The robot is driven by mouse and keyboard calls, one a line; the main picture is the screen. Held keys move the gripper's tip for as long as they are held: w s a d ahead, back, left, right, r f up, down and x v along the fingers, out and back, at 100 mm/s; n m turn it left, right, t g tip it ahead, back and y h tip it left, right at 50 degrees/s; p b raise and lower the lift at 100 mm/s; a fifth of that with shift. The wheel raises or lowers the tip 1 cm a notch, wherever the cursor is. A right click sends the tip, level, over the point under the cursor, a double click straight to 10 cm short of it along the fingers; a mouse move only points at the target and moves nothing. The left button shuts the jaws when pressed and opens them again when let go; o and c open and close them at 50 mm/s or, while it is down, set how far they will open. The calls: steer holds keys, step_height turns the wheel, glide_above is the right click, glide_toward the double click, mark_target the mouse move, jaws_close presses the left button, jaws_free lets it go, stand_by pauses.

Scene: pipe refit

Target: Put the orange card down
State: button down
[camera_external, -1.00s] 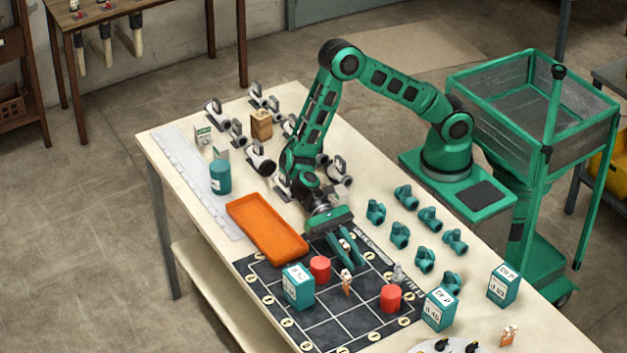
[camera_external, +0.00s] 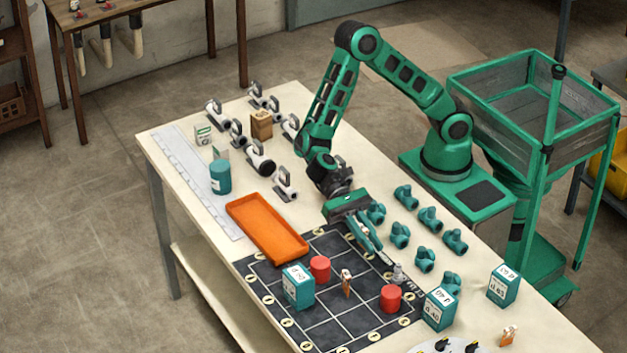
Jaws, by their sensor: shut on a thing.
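An orange-and-white card (camera_external: 346,284) stands on the dark gridded mat (camera_external: 327,331), between two red cylinders. Another small orange-and-white piece (camera_external: 508,334) stands near the table's front right edge. My gripper (camera_external: 376,249) is low over the mat's back right edge, up and to the right of the card on the mat and apart from it. Its fingers point down and to the right. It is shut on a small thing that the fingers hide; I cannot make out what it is.
Red cylinders (camera_external: 320,269) (camera_external: 391,298) and a teal box (camera_external: 299,287) stand on the mat. A small grey fitting (camera_external: 398,272) is close to my fingers. Teal pipe fittings (camera_external: 400,235) lie to the right. An empty orange tray (camera_external: 267,228) lies left.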

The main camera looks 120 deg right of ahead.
steer(key=s+a+r, duration=0.4)
steer(key=s+a, duration=0.1)
steer(key=m+t+h, duration=0.9)
steer(key=m+t, duration=0.4)
steer(key=m, duration=0.1)
glide_above(253, 236)
step_height(253, 236, down, 6)
steer(key=shift+r, duration=0.1)
steer(key=shift+w+d+f+n, duration=0.2)
steer(key=shift+d+f+n, duration=0.1)
steer(key=shift+d, duration=0.05)
steer(key=shift+f, duration=1.95)
steer(key=c, duration=1.9)
jaws_free()
steer(key=shift+f, duration=0.1)
steer(key=shift+o, duration=0.8)
